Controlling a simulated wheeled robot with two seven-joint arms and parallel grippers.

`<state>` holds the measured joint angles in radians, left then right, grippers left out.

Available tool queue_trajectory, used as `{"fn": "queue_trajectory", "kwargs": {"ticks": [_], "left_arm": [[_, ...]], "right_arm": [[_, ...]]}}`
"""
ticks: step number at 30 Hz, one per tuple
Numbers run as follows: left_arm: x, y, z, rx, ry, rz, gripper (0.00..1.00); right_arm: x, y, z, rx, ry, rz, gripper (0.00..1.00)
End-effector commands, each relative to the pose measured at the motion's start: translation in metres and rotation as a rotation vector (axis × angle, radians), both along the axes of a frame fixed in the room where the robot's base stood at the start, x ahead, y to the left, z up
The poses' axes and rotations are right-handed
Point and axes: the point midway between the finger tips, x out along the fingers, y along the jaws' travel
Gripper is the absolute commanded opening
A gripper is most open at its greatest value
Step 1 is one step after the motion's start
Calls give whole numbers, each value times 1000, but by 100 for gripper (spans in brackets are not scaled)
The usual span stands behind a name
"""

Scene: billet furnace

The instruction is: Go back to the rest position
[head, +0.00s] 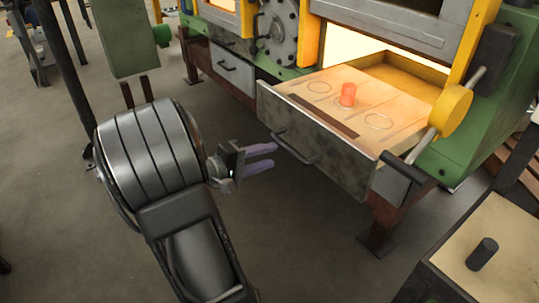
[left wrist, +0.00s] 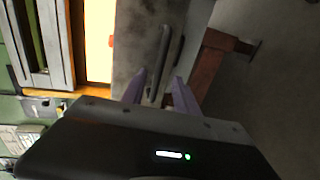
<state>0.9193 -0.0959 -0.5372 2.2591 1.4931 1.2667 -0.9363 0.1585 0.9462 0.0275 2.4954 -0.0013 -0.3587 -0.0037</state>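My left gripper (head: 274,155) is open and empty in the head view, its two purple fingers apart. The fingertips point at the dark bar handle (head: 297,148) of the pulled-out furnace drawer (head: 318,150). In the left wrist view the handle (left wrist: 163,60) shows just beyond and between the fingertips (left wrist: 160,76); I cannot tell whether they touch it. A glowing orange billet (head: 348,95) stands upright on the drawer's floor, beside ring markings. My right gripper is in neither view.
The green and yellow furnace (head: 447,140) fills the back right, its opening bright. A table (head: 480,225) at lower right carries a dark cylinder (head: 482,254). A green box (head: 125,38) stands at upper left. Grey floor (head: 310,245) below the drawer is clear.

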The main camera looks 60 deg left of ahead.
Motion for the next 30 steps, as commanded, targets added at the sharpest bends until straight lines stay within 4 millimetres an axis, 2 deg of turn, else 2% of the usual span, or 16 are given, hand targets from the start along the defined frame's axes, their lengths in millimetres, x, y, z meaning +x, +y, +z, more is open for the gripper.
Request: {"fn": "queue_trajectory", "kwargs": {"ticks": [13, 16, 17, 20, 23, 24, 26, 27, 29, 30], "left_arm": [[0, 1, -1, -20, 5, 8, 36], [-4, 7, -18, -73, 71, 47, 36], [-7, 8, -27, -92, 109, 60, 36], [-22, 5, -70, -151, 290, 95, 36], [-38, -13, -132, -202, 534, 95, 36], [-44, -25, -159, -205, 648, 78, 36], [-52, -49, -199, -176, 835, 24, 36], [-55, -69, -225, -122, 962, -35, 36], [-53, -98, -255, 11, 1105, -144, 36], [-45, -120, -270, 126, 1160, -235, 36]], "right_arm": [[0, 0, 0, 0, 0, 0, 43], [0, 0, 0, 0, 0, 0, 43], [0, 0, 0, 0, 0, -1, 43], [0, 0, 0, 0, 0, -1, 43], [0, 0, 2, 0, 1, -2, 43], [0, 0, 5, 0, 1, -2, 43], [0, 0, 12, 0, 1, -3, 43], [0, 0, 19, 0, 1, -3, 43], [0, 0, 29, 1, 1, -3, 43], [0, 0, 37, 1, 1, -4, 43]]}}
